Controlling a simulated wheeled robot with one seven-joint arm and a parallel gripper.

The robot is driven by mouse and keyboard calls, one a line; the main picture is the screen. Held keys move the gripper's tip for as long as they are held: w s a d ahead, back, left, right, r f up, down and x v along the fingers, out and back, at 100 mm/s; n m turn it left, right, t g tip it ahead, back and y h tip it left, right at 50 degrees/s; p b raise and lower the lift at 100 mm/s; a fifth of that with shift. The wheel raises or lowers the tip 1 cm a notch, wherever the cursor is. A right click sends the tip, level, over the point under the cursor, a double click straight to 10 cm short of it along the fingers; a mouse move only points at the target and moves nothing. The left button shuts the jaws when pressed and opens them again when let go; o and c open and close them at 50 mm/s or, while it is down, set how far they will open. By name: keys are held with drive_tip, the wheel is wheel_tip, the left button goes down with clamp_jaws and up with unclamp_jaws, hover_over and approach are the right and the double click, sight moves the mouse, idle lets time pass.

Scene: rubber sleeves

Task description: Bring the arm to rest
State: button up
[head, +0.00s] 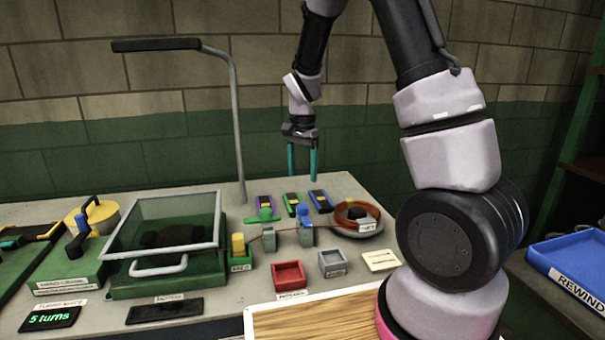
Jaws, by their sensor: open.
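My gripper (302,160) hangs from my arm above the back of the workbench (235,198). Its two teal fingers point down and stand apart, with nothing between them. The fingertips are above and behind a row of small devices: a purple one (265,203), a green one (291,204) and a blue one (321,201). A gap seems to lie between the tips and these devices, though the exact height is hard to tell. My large arm links cover the right part of the bench.
A lamp post (238,130) rises left of my gripper. A clear-lidded green machine (163,262), a red tray (289,275), a grey tray (333,263) and a copper coil (357,216) sit on the bench. A blue bin (575,262) is at right. Brick wall stands behind.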

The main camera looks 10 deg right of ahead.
drive_tip(key=s+d+r+n+t+y, duration=0.1)
drive_tip(key=s+d+r+n+t, duration=0.1)
drive_tip(key=s+r, duration=0.9)
drive_tip(key=s+d+r+n+t+y, duration=0.1)
drive_tip(key=s+d+r+n+t, duration=0.2)
drive_tip(key=s+r, duration=0.8)
wheel_tip(320, 180, up, 2)
drive_tip(key=shift+s+d+r+t, duration=0.15)
drive_tip(key=shift+d+t, duration=0.25)
drive_tip(key=shift+t, duration=0.7)
